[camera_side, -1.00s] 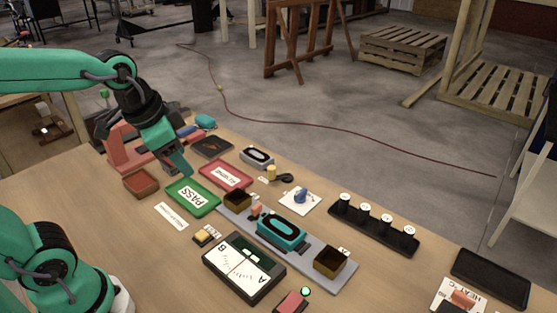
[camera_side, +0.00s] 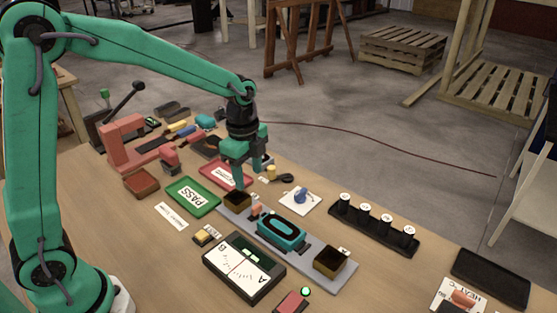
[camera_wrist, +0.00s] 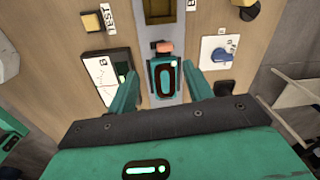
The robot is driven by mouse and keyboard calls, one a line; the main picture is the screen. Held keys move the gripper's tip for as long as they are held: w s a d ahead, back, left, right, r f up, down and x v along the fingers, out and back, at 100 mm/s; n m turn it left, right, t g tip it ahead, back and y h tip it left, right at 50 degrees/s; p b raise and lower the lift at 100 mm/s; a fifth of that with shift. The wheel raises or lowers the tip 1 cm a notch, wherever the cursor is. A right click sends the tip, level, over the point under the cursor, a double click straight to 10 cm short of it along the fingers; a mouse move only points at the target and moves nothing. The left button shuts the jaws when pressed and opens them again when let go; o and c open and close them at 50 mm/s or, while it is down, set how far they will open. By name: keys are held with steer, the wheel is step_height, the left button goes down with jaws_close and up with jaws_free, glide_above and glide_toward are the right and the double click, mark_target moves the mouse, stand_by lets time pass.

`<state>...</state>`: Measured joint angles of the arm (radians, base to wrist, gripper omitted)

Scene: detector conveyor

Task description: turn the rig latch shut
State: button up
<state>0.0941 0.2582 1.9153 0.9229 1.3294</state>
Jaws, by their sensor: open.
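The rig is a long grey plate (camera_side: 335,286) on the table, with a teal device (camera_side: 281,234) lying in its middle. A small salmon-red block (camera_side: 256,209), probably the rig latch, sits at the device's far-left end. It also shows in the wrist view (camera_wrist: 164,47), just beyond the device (camera_wrist: 165,76); I cannot tell its angle. My gripper (camera_side: 249,176) is open and empty, pointing down above the rig's left end, close to the brown box there. In the wrist view my gripper (camera_wrist: 161,88) has its fingers either side of the teal device, apart from it.
Brown boxes (camera_side: 237,198) (camera_side: 330,261) stand at both rig ends. A blue knob (camera_side: 301,194) on a white plate is to the right. The meter (camera_side: 245,266), yellow button (camera_side: 203,236) and green PASS tray (camera_side: 184,207) lie nearer the front. A black rack (camera_side: 374,229) stands right.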

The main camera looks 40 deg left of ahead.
mark_target(257, 206)
steer(key=shift+w+d+f+m+g, duration=0.15)
steer(key=shift+w+f+m, duration=0.25)
steer(key=shift+f, duration=0.3)
steer(key=shift+w+d+f+m+g, duration=0.15)
steer(key=shift+w+f+m, duration=0.25)
steer(key=shift+f, duration=0.25)
steer(key=shift+f, duration=0.15)
steer(key=shift+f, duration=3.75)
steer(key=c, duration=1)
